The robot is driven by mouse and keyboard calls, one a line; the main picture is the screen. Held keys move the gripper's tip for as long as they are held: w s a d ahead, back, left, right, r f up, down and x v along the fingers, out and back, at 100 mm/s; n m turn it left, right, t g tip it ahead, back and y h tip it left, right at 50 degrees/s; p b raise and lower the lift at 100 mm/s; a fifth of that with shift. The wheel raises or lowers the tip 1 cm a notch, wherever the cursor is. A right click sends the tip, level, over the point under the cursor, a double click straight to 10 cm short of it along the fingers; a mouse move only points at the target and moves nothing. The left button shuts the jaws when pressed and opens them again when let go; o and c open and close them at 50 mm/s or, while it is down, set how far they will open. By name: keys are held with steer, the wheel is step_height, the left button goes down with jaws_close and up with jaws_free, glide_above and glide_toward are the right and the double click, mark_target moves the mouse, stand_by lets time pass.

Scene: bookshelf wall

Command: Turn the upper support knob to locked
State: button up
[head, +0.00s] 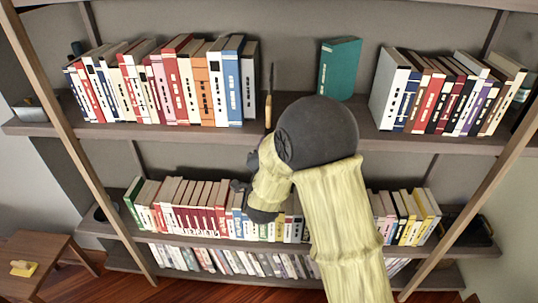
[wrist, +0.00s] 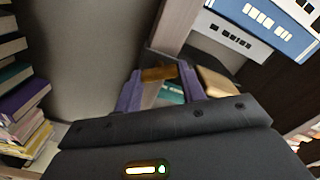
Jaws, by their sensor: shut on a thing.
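The upper support (head: 271,80) is a thin dark upright plate on the upper shelf, at the right end of the left book row. A small orange-brown piece (head: 268,112), which looks like its knob, shows at its foot. In the wrist view, my gripper's (wrist: 160,78) two purple fingers are on either side of a brown piece (wrist: 158,73), apparently the knob, and are shut on it. The knob's turned position cannot be read. In the head view, my gripper cannot be made out clearly beside my arm.
A teal book (head: 339,68) stands alone right of the support, behind my arm. Book rows (head: 165,85) and (head: 450,92) flank the gap on the upper shelf (head: 200,134). A lower shelf of books (head: 190,205) lies below. A small wooden table (head: 38,262) stands at lower left.

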stand_by(0.3)
steer(key=o, duration=1)
steer(key=shift+s+a+b, duration=0.15)
steer(key=shift+s+b, duration=2.9)
steer(key=shift+s, duration=1.3)
steer(key=shift+s+a+b, duration=0.15)
steer(key=shift+s+b, duration=2.9)
steer(key=shift+s, duration=1.3)
